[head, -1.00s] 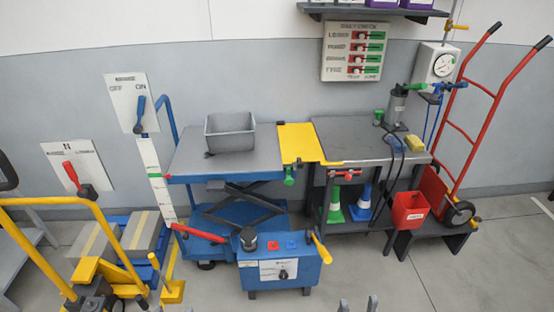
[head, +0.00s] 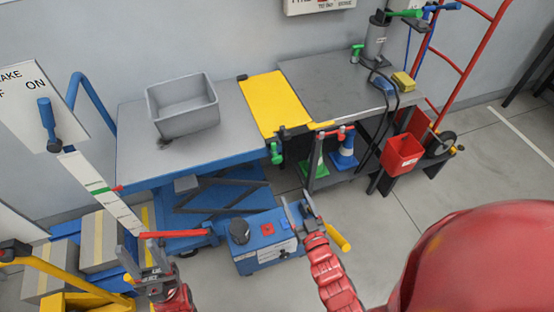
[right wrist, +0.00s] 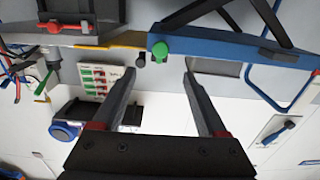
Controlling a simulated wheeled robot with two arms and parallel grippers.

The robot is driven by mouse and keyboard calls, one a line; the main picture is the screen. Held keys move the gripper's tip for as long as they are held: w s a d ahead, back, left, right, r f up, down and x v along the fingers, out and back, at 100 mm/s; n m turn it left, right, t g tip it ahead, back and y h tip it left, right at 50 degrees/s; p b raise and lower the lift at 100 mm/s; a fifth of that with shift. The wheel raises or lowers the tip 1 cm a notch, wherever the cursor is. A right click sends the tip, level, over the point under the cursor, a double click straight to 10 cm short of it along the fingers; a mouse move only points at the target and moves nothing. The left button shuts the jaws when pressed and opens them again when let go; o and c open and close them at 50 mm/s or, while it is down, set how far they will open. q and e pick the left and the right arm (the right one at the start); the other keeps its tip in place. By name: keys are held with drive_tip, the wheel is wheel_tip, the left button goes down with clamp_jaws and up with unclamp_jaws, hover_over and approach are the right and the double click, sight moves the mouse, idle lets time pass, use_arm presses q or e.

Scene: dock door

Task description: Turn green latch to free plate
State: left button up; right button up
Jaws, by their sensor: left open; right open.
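The green latch (head: 276,153) hangs at the front edge of the lift table, beside the yellow plate (head: 273,103). The plate lies flat across the gap between the lift table (head: 150,148) and the grey bench (head: 325,88). My right gripper (head: 297,204) is open and empty, below and in front of the latch in the head view. In the right wrist view, the latch (right wrist: 160,50) shows beyond the open fingertips (right wrist: 157,76), roughly between them; no contact shows. My left gripper (head: 146,256) is open and empty at the lower left, near the red lever.
A grey bin (head: 183,105) stands on the lift table. A blue control box (head: 262,243) with a yellow handle sits below. A red-handled clamp (head: 338,131) is right of the latch. A yellow cart frame (head: 65,275) is at lower left; hoses hang at the bench.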

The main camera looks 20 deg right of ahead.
sight(278, 161)
drive_tip(key=w, duration=0.5)
drive_tip(key=w+p, duration=0.1)
drive_tip(key=w, duration=0.5)
drive_tip(key=w+p, duration=0.1)
drive_tip(key=w, duration=0.4)
drive_tip(key=shift+w+a+r, duration=0.1)
drive_tip(key=shift+w+a, duration=0.15)
drive_tip(key=shift+a, duration=0.1)
clamp_jaws()
